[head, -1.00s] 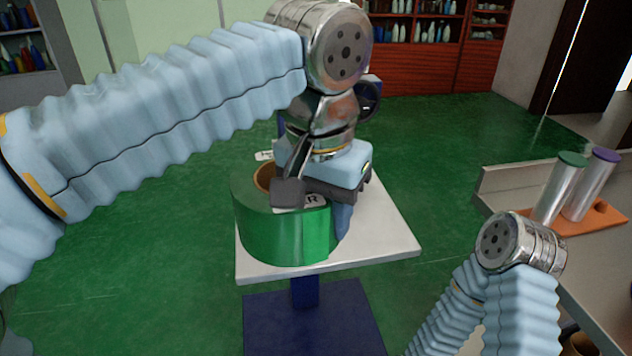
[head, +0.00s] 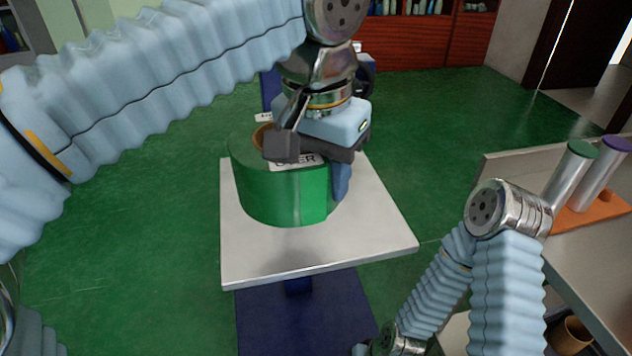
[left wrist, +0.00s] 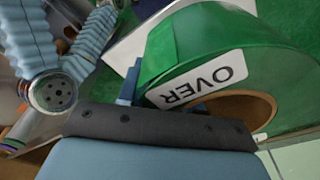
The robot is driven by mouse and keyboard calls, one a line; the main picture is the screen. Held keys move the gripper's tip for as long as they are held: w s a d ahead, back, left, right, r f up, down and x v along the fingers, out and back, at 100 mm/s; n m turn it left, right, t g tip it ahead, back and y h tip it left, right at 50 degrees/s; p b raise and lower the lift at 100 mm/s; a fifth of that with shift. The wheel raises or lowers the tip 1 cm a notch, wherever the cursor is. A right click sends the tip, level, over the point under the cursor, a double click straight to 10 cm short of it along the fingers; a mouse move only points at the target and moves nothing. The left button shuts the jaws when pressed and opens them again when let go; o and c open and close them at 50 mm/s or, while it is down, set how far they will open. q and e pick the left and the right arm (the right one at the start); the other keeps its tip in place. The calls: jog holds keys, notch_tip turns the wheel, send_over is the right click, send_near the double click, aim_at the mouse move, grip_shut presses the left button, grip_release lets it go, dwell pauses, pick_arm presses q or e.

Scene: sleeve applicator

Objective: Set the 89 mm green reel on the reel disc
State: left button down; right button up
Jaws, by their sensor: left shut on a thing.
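The green reel (head: 285,192) is a thick ring with a brown core and a white label on its upper face. In the left wrist view the reel (left wrist: 205,45) fills the upper right, and its label reads OVER. My left gripper (head: 308,155) is shut on the reel's wall at its right side, from above. The reel is level over a white square plate (head: 350,240) on a blue stand. I cannot tell whether its underside touches the plate. No separate reel disc shows; the reel and gripper cover the plate's back part. My right gripper is not in view.
A blue post (head: 270,88) stands behind the reel. At right, a bench (head: 600,265) carries an orange board (head: 590,217) with two silver cylinders, one green-topped (head: 568,177) and one purple-topped (head: 601,172). The plate's front part is bare. Open green floor lies at left.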

pick_arm(q)
jog(key=w+f, duration=0.1)
jog(key=w, duration=0.1)
jog(key=w+f, duration=0.1)
jog(key=w, duration=0.1)
jog(key=w+d+f, duration=0.1)
jog(key=w, duration=0.1)
jog(key=shift+d, duration=0.1)
jog(key=w+f, duration=0.2)
jog(key=f, duration=0.1)
jog(key=w+f, duration=0.1)
jog(key=shift+w+d+f, duration=0.15)
jog(key=shift+w+d, duration=0.05)
jog(key=shift+d, duration=0.15)
jog(key=f, duration=0.3)
jog(key=shift+w+d, duration=0.1)
jog(key=shift+w, duration=0.3)
jog(key=shift+f, duration=0.25)
jog(key=shift+f, duration=0.2)
jog(key=c, duration=0.8)
grip_release()
jog(key=shift+s, duration=0.1)
jog(key=shift+o, duration=0.2)
jog(key=shift+p, duration=0.3)
